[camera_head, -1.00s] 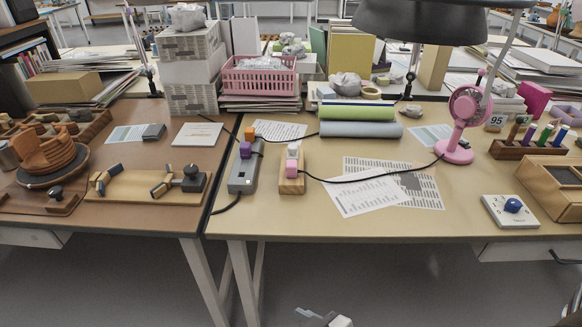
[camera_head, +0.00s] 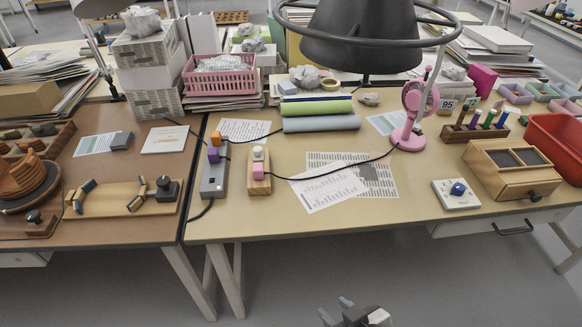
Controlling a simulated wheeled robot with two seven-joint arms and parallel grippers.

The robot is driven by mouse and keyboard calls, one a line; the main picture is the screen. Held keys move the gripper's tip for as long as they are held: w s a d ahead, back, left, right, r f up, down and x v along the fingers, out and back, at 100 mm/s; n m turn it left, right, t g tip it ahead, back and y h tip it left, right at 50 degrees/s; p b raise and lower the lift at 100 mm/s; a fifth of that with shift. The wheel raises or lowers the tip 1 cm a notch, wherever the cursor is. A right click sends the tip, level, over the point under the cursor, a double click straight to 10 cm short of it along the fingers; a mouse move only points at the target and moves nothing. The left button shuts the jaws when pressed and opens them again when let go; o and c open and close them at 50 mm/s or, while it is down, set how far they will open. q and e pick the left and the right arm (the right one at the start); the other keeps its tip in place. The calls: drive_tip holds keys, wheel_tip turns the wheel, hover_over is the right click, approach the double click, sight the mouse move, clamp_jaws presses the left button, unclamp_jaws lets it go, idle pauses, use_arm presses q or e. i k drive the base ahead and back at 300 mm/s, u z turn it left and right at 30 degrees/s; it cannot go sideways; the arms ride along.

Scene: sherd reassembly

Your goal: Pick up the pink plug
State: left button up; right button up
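The pink plug (camera_head: 258,172) sits upright on a small wooden block (camera_head: 260,186) on the tan table. A white piece (camera_head: 258,153) stands just behind it on the same block. A black cord runs from the block to the right, toward the pink fan (camera_head: 410,120). My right gripper (camera_head: 334,308) is at the bottom edge, in front of the table and well apart from the plug. Its two fingers stand apart with nothing between them. My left gripper is not in view.
A grey power strip (camera_head: 214,180) with purple and orange plugs stands left of the block. Printed sheets (camera_head: 328,190) lie to the right.

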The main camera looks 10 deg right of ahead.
sight(258, 173)
drive_tip(key=z, duration=0.05)
drive_tip(key=i, duration=0.9)
drive_tip(key=u, duration=0.2)
